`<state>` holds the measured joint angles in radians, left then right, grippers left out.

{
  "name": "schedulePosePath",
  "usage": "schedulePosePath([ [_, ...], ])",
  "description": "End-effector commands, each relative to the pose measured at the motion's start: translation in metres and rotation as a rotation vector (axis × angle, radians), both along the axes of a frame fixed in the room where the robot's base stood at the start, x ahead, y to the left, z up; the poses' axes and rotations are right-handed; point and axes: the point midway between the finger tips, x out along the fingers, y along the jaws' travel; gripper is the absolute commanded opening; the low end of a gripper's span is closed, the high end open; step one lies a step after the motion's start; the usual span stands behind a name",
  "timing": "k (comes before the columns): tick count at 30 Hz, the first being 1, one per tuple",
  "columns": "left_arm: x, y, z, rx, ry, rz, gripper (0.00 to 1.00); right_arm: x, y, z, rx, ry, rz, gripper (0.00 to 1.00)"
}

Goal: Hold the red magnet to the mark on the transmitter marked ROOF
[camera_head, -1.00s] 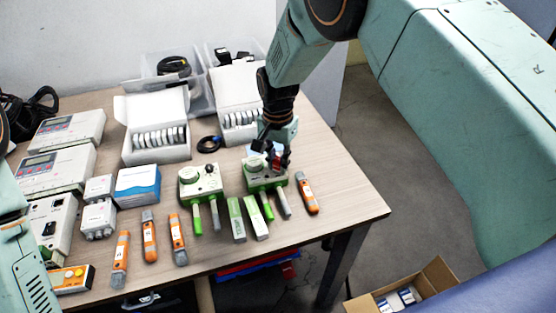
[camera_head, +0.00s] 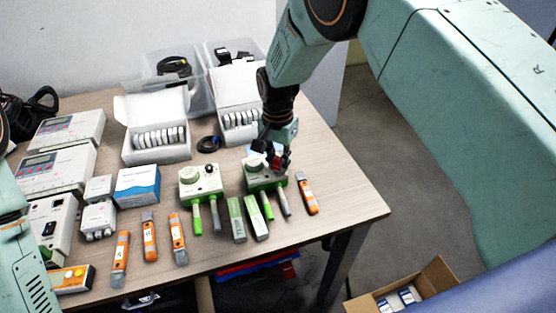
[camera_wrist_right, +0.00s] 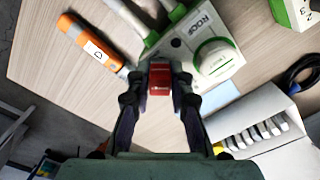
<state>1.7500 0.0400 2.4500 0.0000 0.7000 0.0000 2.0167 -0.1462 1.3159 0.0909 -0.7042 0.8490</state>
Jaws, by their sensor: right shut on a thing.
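The red magnet (camera_wrist_right: 160,78) is between the fingertips of my right gripper (camera_wrist_right: 158,82), which is shut on it. The transmitter marked ROOF (camera_wrist_right: 187,45) is a white and green box with a round dial. It lies just beyond the magnet in the wrist view; I cannot tell whether they touch. In the head view my right gripper (camera_head: 279,160) is over the right side of this transmitter (camera_head: 257,183) and hides part of its top. The mark itself cannot be made out. My left gripper is not in view; only part of my left arm shows at the left edge.
A second white and green transmitter (camera_head: 187,184) stands to the left. An orange-handled tool (camera_head: 307,194) lies close on the right. The table's right corner is clear.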

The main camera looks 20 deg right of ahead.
Motion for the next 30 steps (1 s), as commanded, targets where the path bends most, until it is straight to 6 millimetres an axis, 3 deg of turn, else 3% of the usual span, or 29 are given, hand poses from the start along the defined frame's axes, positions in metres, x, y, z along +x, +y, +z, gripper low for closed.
schedulePosePath([
  [8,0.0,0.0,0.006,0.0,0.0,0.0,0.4,0.0,0.0,0.006,0.0,0.0,0.0,0.0],
  [30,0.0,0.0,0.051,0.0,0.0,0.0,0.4,0.0,0.0,0.058,0.0,0.0,0.0,0.0],
])
